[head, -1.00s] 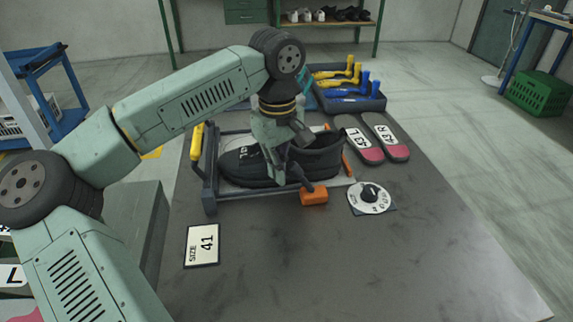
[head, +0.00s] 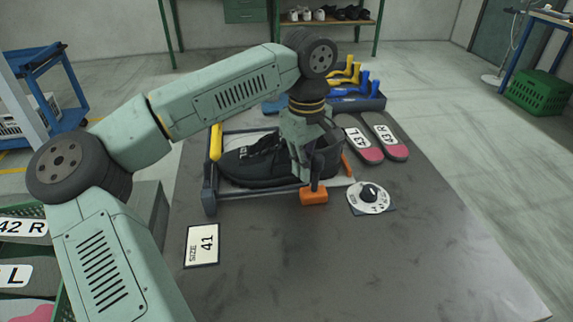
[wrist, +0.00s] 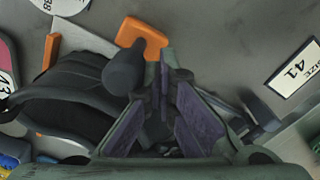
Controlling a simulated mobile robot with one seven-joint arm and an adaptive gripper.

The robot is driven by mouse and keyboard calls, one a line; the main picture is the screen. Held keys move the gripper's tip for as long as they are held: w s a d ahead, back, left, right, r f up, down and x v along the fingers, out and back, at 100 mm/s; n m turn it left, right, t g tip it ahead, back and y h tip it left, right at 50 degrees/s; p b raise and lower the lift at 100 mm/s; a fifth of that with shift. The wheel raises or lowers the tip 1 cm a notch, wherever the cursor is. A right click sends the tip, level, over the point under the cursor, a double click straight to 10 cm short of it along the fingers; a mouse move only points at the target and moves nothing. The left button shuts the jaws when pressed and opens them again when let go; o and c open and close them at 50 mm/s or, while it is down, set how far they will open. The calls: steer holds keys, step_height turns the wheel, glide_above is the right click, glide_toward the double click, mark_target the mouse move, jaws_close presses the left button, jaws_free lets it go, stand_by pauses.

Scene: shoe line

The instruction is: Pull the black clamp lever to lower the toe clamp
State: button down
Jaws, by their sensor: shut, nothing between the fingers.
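The black clamp lever (head: 315,172) stands nearly upright from its orange base (head: 313,195) at the front of the shoe frame. It also shows in the wrist view (wrist: 122,72). My gripper (head: 304,177) is shut and empty, right beside the lever on its left side in the head view. In the wrist view my fingertips (wrist: 167,58) are close against the lever; I cannot tell if they touch. The toe clamp's yellow bar (head: 215,142) leans inward over the frame's left end, above and apart from the black shoe's toe (head: 232,166). My wrist hides part of the shoe (head: 260,165).
A dial (head: 370,197) lies right of the lever, and a size 41 card (head: 202,244) lies front left. Two insoles (head: 385,138) and a blue tray (head: 355,104) are behind right. The front of the table (head: 330,265) is clear.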

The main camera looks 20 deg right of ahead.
steer(key=shift+s+d, duration=0.2)
steer(key=shift+d, duration=0.45)
steer(key=shift+s+d, duration=0.15)
steer(key=shift+d, duration=0.45)
steer(key=shift+a, duration=0.15)
steer(key=shift+w+a, duration=0.25)
steer(key=shift+a, duration=0.35)
step_height(320, 180, up, 9)
steer(key=p, duration=0.6)
steer(key=shift+p, duration=0.35)
steer(key=shift+s, duration=0.1)
